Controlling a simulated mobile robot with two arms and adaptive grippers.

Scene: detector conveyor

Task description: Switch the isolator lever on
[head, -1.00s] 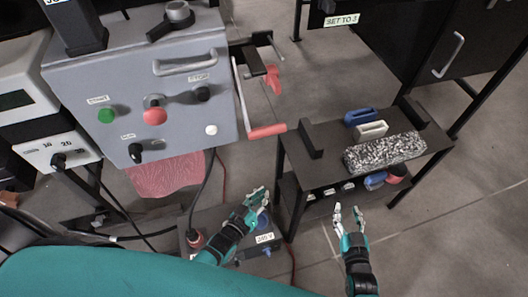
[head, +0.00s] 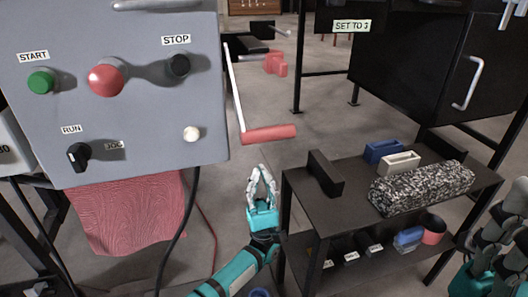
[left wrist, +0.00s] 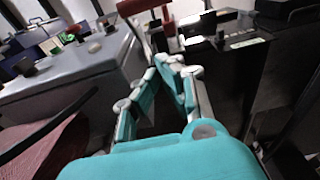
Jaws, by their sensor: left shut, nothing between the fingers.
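A lever (head: 236,95) with a thin light rod and a red handle (head: 268,134) hangs down along the right side of the grey control box (head: 120,120); I take it for the isolator lever. My left gripper (head: 263,172) is shut and empty, pointing up, just below the red handle and apart from it in the picture. In the left wrist view its fingertips (left wrist: 172,62) come together, and a red handle (left wrist: 140,6) shows beyond them at the top edge. My right gripper (head: 500,225) is partly cut off at the right edge; its jaw state is unclear.
The box carries a green START button (head: 41,82), a red knob (head: 106,80) and a black STOP button (head: 178,65). A dark shelf table (head: 340,210) with a speckled block (head: 420,187) stands to the right. A red cloth (head: 125,212) hangs below the box.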

